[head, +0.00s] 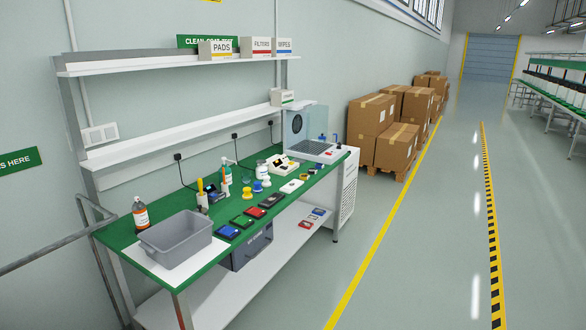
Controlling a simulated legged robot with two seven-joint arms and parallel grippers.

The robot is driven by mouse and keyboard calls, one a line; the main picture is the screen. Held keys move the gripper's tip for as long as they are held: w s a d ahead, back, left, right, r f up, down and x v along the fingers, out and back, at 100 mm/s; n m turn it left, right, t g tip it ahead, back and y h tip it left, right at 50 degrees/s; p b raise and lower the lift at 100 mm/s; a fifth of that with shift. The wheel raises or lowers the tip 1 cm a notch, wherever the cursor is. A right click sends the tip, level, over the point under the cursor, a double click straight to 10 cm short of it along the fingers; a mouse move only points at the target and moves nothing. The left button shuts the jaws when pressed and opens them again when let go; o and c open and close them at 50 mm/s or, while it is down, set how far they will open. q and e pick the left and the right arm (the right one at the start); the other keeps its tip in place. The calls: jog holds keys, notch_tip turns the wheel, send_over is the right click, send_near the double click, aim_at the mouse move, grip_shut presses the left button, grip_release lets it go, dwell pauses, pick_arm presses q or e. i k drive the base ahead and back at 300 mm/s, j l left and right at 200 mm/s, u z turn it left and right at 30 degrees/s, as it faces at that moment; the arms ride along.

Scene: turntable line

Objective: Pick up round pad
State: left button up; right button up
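I see a workbench with a green top (205,262) to the left of the walkway. Several small items lie on it. From this distance I cannot tell which, if any, is the round pad. A box labelled PADS (218,49) stands on the upper shelf. Neither of my grippers is in view.
A grey bin (176,240) and several dark-framed flat items (228,232) lie along the bench. A brown bottle (140,214) stands at the near end. A metal rail (45,262) is at left. Cartons (396,147) stand beyond. The floor (410,260) at right is clear.

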aim_at(258, 189)
jog(key=i+l+z, duration=0.1)
jog(key=i+z, duration=0.2)
jog(key=i, duration=0.95)
jog(key=i+j+z, duration=0.25)
jog(key=i, duration=1)
jog(key=i+l+u, duration=0.2)
jog(key=i, duration=0.35)
jog(key=i+l+u, duration=0.2)
jog(key=i, duration=0.35)
jog(key=i+j+u, duration=0.1)
jog(key=i+u, duration=0.15)
jog(key=u, duration=0.15)
jog(key=i+u, duration=0.25)
jog(key=u, duration=0.15)
jog(key=i+u, duration=0.25)
jog(key=u, duration=0.15)
jog(key=i+l+u, duration=0.15)
jog(key=u, duration=0.25)
jog(key=i, duration=0.1)
